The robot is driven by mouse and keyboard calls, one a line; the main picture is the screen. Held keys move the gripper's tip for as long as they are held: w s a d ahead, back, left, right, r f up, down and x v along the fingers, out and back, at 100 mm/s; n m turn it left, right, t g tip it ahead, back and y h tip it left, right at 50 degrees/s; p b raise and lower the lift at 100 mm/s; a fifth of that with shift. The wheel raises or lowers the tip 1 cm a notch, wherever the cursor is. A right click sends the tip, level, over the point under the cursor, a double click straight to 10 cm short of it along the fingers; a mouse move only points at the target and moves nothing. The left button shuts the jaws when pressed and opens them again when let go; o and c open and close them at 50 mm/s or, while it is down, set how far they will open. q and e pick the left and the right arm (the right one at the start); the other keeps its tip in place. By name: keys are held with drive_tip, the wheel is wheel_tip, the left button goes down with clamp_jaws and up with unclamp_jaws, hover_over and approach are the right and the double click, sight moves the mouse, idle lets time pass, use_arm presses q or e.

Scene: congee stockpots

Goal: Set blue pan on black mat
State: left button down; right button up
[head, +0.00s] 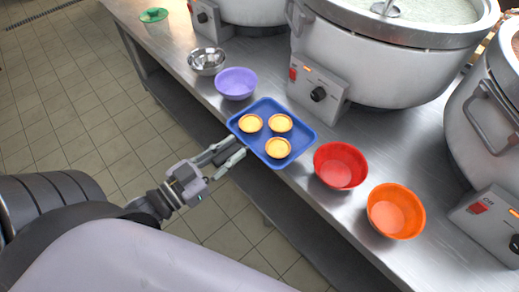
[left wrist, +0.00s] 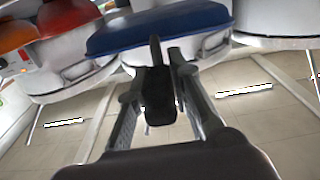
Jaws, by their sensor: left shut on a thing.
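The blue pan (head: 299,116) is a rectangular tray with several yellow tarts in it, at the counter's front edge in the head view. My left gripper (head: 238,151) is shut on the pan's near-left rim. In the left wrist view, the pan (left wrist: 175,25) shows as a blue edge at the top, with the gripper fingers (left wrist: 163,62) reaching it. I cannot tell whether the pan rests on the counter or is slightly above it. The black mat is not seen in either view. My right gripper is not in view.
On the steel counter (head: 262,203), a purple bowl (head: 236,83) and a metal bowl (head: 207,61) stand left of the pan. A red bowl (head: 341,166) and an orange bowl (head: 396,211) stand to its right. Large stockpots (head: 385,65) line the back.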

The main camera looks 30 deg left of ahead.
sight(258, 148)
use_arm(q)
drive_tip(key=p+x, duration=0.1)
drive_tip(key=x, duration=0.7)
drive_tip(key=shift+w+d, duration=0.1)
drive_tip(key=shift+w, duration=0.15)
wheel_tip(258, 148, down, 6)
drive_tip(key=shift+s+f+b, duration=0.1)
drive_tip(key=shift+f+b, duration=0.15)
drive_tip(key=shift+b, duration=0.05)
drive_tip(key=shift+f, duration=0.3)
drive_tip(key=c, duration=1.4)
unclamp_jaws()
drive_tip(key=shift+c, duration=0.2)
drive_tip(key=shift+f, duration=0.1)
drive_tip(key=v, duration=1.1)
drive_tip(key=shift+s+b, duration=0.35)
drive_tip(key=shift+b, duration=0.1)
